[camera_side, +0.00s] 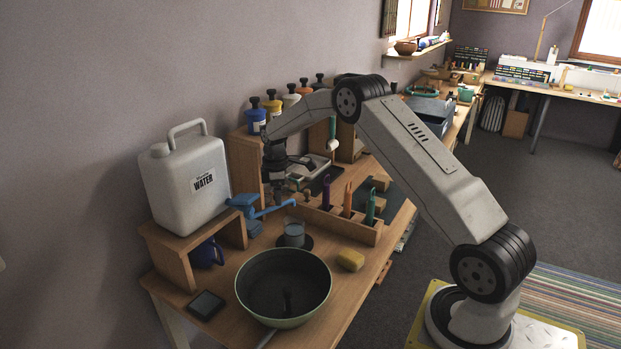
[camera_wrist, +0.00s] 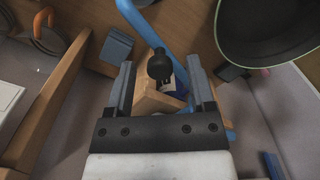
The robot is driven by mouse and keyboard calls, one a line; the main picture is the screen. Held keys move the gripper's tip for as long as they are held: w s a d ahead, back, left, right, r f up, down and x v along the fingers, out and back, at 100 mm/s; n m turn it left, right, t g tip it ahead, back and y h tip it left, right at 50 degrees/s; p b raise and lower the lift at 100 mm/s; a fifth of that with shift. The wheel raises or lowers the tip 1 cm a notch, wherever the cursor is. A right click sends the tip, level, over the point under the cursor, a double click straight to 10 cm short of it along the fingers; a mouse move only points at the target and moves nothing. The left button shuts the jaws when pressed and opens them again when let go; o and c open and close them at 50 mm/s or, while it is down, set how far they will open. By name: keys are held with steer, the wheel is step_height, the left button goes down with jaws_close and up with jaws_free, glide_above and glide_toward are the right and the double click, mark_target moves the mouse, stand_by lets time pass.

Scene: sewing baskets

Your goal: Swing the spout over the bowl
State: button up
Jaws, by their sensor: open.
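The white water jug (camera_side: 188,182), labelled WATER, stands on a wooden stand at the left. Its blue spout (camera_side: 274,209) reaches right from the blue tap, behind the bowl and not over it. The dark-inside, pale-rimmed bowl (camera_side: 329,293) sits at the table's front; it also shows at the top right of the wrist view (camera_wrist: 224,45). My gripper (camera_side: 278,188) points down near the spout's outer end. In the wrist view, my fingers (camera_wrist: 162,75) are apart. A blue bar (camera_wrist: 143,25), probably the spout, runs past the right finger; contact cannot be told.
A black-knobbed item (camera_wrist: 159,65) shows between the fingers in the wrist view, its depth unclear. A wooden rack (camera_side: 340,224) holds upright coloured tools. Bottles (camera_side: 256,117) line the shelf behind my gripper.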

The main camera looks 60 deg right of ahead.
jaws_close()
stand_by(1.4)
